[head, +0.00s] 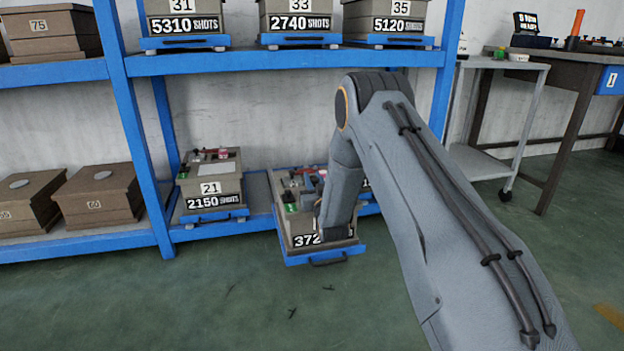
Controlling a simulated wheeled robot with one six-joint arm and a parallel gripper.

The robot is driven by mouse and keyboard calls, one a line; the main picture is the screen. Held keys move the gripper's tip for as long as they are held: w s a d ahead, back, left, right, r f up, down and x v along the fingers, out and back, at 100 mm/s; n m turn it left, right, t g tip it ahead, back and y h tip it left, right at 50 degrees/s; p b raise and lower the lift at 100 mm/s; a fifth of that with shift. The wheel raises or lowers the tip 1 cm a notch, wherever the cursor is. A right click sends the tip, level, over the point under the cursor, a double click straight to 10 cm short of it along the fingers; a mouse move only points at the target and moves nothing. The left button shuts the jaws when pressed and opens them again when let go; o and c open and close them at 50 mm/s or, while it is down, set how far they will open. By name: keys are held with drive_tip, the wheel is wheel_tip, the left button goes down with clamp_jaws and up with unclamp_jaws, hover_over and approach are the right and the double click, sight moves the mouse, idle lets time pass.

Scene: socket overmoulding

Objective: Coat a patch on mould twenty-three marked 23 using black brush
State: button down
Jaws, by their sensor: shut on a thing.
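A grey-brown mould (299,226) stands on a blue pull-out tray (303,258) on the lower shelf, the tray sticking out past the shelf front. Its count label starts with 372; the rest of the label and any number plate are hidden by my arm. Small green, red and dark items lie on its top, too small to tell apart. My forearm comes down in front of the mould's right side. My gripper is hidden behind the arm, and I cannot make out the black brush or a coated patch.
Mould 21 (210,188) stands to the left on its own blue tray, with small items on top. Another mould label is partly hidden behind my arm. Blue uprights (141,125) and an upper shelf (255,63) with moulds 31, 33 and 35 frame the space.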

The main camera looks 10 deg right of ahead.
drive_tip(key=shift+d+r, duration=0.25)
drive_tip(key=shift+d, duration=0.1)
wheel_tip(320, 180, up, 8)
drive_tip(key=p, duration=0.5)
drive_tip(key=shift+f, duration=0.25)
